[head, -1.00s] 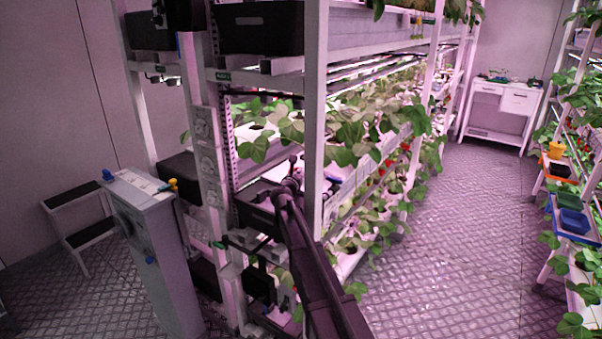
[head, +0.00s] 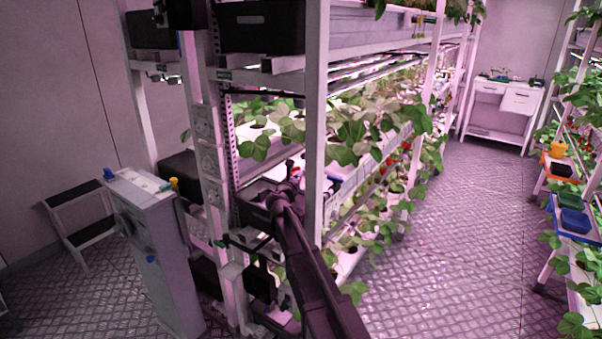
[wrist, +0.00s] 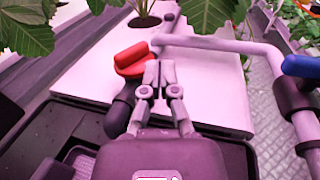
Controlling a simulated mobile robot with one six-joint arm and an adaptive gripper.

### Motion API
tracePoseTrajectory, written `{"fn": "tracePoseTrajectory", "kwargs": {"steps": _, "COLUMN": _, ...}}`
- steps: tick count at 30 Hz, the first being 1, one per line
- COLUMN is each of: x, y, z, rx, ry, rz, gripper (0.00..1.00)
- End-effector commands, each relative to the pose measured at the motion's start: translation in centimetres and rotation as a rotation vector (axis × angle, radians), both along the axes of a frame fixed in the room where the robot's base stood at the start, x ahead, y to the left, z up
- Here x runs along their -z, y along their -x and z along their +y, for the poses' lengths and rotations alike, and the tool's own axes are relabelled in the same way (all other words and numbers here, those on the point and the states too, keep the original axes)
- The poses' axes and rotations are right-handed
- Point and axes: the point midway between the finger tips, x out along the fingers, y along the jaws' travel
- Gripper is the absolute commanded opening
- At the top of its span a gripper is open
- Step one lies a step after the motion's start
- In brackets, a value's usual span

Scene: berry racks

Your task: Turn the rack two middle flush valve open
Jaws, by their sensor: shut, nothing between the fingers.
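A red valve handle (wrist: 132,57) sits on a dark valve body at the end of a pale pipe (wrist: 215,45) in the wrist view. My gripper (wrist: 158,72) is shut and empty. Its fingertips are just right of the red handle and very close to it; I cannot tell whether they touch. In the head view, my gripper is small at the rack's near end, and a red spot (head: 295,172) shows beside it. I cannot read which rack or valve this is, or how far the valve is turned.
A blue handle (wrist: 302,66) is on the pipe at right in the wrist view. Strawberry leaves (wrist: 205,12) hang over the white tray cover (wrist: 90,70). A dark bin (wrist: 30,120) lies below left. The rack post (head: 315,130) stands close to my arm. The right aisle is clear.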

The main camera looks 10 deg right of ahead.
Motion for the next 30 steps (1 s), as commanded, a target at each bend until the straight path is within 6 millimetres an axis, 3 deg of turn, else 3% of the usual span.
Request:
{"fn": "tracePoseTrajectory", "kwargs": {"steps": 6, "x": 0.0, "y": 3.5, "z": 2.0, "rx": -0.001, "ry": 0.000, "rz": 0.000, "gripper": 0.00}}
{"fn": "tracePoseTrajectory", "kwargs": {"steps": 13, "x": 0.0, "y": 5.9, "z": 3.6, "rx": 0.000, "ry": 0.000, "rz": 0.000, "gripper": 0.00}}
{"fn": "tracePoseTrajectory", "kwargs": {"steps": 30, "x": 0.0, "y": 6.8, "z": 4.2, "rx": 0.001, "ry": 0.000, "rz": 0.000, "gripper": 0.00}}
